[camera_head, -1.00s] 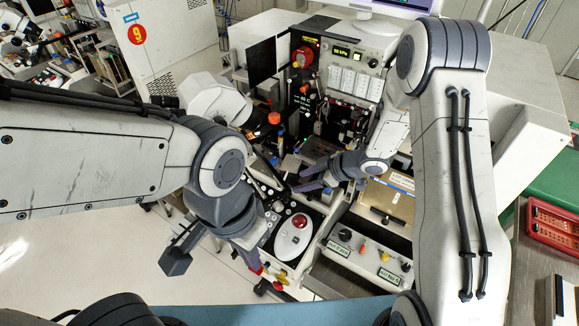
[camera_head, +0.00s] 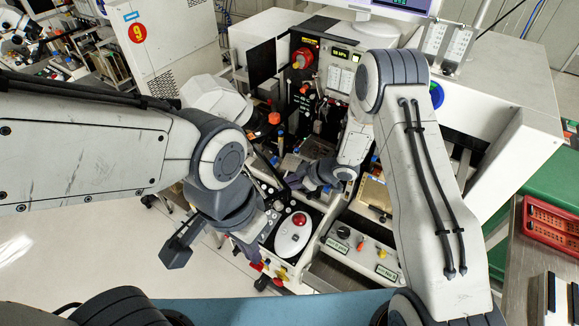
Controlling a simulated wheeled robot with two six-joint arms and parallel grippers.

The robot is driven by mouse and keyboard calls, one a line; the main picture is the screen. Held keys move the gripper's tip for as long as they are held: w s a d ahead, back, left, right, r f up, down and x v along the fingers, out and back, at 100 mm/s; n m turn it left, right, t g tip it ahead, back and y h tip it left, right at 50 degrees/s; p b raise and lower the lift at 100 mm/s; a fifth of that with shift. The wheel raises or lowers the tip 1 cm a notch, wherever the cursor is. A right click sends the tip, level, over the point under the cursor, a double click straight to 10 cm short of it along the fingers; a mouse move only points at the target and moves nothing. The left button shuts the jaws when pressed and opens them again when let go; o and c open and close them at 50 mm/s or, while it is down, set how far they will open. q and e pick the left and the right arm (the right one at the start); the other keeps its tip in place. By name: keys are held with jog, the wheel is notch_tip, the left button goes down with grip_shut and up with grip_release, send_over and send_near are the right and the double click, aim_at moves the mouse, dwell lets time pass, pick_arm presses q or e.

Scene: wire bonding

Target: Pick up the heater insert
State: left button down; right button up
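I cannot make out the heater insert for certain; it is too small or hidden among the parts of the bonding machine (camera_head: 335,52). My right gripper (camera_head: 294,178) reaches down into the machine's work area, behind the control panel with the red button. Its fingers are small and partly hidden, so I cannot tell if they are open or hold anything. My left gripper (camera_head: 212,252) hangs at the left of the control panel, with its two fingers wide apart and nothing between them.
The control panel has a white oval pad with a red button (camera_head: 299,219). A front panel with several knobs (camera_head: 361,244) is right of it. A white microscope head (camera_head: 215,98) stands behind my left arm. A red basket (camera_head: 552,222) is at the far right.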

grip_shut()
pick_arm(q)
jog(key=shift+r, duration=0.15)
pick_arm(e)
jog(key=shift+r, duration=0.15)
